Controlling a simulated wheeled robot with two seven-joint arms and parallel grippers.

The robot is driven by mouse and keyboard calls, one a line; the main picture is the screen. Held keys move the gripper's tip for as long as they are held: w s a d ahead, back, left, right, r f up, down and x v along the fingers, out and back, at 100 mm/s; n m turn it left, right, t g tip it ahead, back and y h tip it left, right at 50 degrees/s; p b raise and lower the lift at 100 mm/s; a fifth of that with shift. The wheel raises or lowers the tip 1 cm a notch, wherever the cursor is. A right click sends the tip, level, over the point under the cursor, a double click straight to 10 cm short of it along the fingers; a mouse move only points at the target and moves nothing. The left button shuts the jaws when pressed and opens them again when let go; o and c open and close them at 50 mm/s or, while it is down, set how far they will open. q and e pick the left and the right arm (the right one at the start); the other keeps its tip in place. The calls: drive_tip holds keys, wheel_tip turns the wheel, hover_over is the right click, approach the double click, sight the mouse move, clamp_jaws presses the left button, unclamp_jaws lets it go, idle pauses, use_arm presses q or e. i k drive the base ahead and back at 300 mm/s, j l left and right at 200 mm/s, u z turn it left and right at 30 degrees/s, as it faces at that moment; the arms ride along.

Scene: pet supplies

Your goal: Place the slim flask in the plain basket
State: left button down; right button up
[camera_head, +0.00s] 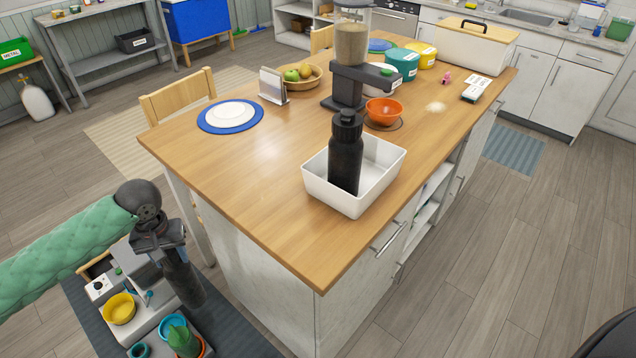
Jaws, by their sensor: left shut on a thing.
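My left gripper (168,246) hangs beside the near left side of the wooden island, shut on a dark slim flask (186,285). The flask points down and tilts slightly, above a low tray area; the jaws hide its top. A plain white basket (378,194) sits near the island's front right edge. A larger black bottle (345,160) with a black cap stands upright in it, leaving bare floor to its right. The held flask is well apart from the basket, to its left and lower in the picture. My right gripper is not in view.
The island top (240,170) is clear left of the basket. A pet feeder (349,45) and an orange bowl (383,111) stand behind it. A white plate on a blue mat (209,126) lies at the left. A wooden chair (178,104) stands beyond the left edge.

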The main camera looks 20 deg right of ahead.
sight(364, 172)
drive_tip(key=l+u, duration=0.1)
drive_tip(key=u, duration=0.3)
drive_tip(key=k+u, duration=0.1)
drive_tip(key=u, duration=0.35)
drive_tip(key=l+u, duration=0.1)
drive_tip(key=u, duration=0.3)
drive_tip(key=k+u, duration=0.1)
drive_tip(key=u, duration=0.3)
drive_tip(key=k+u, duration=0.1)
drive_tip(key=u, duration=0.35)
drive_tip(key=k+u, duration=0.45)
drive_tip(key=k, duration=0.6)
drive_tip(key=k+z, duration=0.1)
drive_tip(key=z, duration=0.35)
drive_tip(key=k+z, duration=0.1)
drive_tip(key=z, duration=0.3)
drive_tip(key=l+z, duration=0.1)
drive_tip(key=z, duration=0.35)
drive_tip(key=k+l+z, duration=0.1)
drive_tip(key=z, duration=0.3)
drive_tip(key=l+z, duration=0.1)
drive_tip(key=z, duration=0.35)
drive_tip(key=k+l+z, duration=0.1)
drive_tip(key=z, duration=0.35)
drive_tip(key=l, duration=0.1)
